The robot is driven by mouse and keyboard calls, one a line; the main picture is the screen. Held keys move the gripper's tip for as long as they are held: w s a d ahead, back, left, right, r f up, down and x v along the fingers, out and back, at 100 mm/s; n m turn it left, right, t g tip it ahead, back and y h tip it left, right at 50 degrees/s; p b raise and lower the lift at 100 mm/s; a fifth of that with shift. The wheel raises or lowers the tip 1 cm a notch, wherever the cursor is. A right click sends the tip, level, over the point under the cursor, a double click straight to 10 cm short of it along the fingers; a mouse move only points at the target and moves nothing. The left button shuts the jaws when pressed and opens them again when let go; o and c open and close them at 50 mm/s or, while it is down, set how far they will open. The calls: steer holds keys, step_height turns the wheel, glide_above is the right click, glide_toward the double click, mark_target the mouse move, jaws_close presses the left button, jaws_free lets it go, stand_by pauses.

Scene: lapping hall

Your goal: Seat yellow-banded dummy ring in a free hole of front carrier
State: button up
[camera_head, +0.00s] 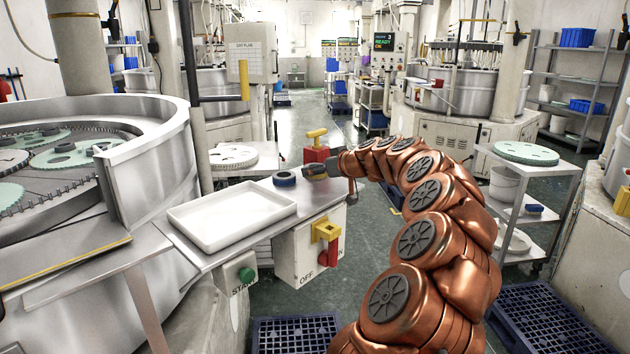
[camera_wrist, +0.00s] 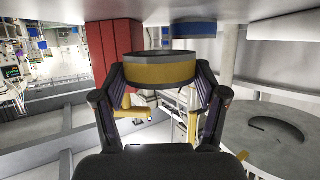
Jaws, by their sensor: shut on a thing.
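My gripper (camera_head: 322,172) is over the far end of the steel side table (camera_head: 325,187). In the wrist view it (camera_wrist: 160,80) is shut on the yellow-banded dummy ring (camera_wrist: 161,73), with one finger on each side. The ring is at or just above the tabletop; I cannot tell whether it touches. In the head view the ring (camera_head: 315,171) is small and partly hidden by my gripper. Green toothed carriers lie in the lapping machine at the left. The nearest carrier (camera_head: 9,196) is cut off by the picture edge, so its holes are not clear.
A blue-banded ring (camera_head: 285,179) lies on the table beside my gripper. A white tray (camera_head: 232,215) stands between it and the machine's raised steel wall (camera_head: 150,150). A red block with a yellow handle (camera_head: 316,150) stands behind. A switch box (camera_head: 312,250) hangs in front.

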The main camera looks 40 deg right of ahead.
mark_target(324, 178)
steer(key=shift+w+d, duration=0.1)
steer(key=shift+w, duration=0.1)
steer(key=shift+f, duration=0.15)
steer(key=shift+f+p, duration=0.5)
steer(key=shift+f, duration=1.05)
steer(key=shift+f, duration=0.15)
steer(key=o, duration=1.6)
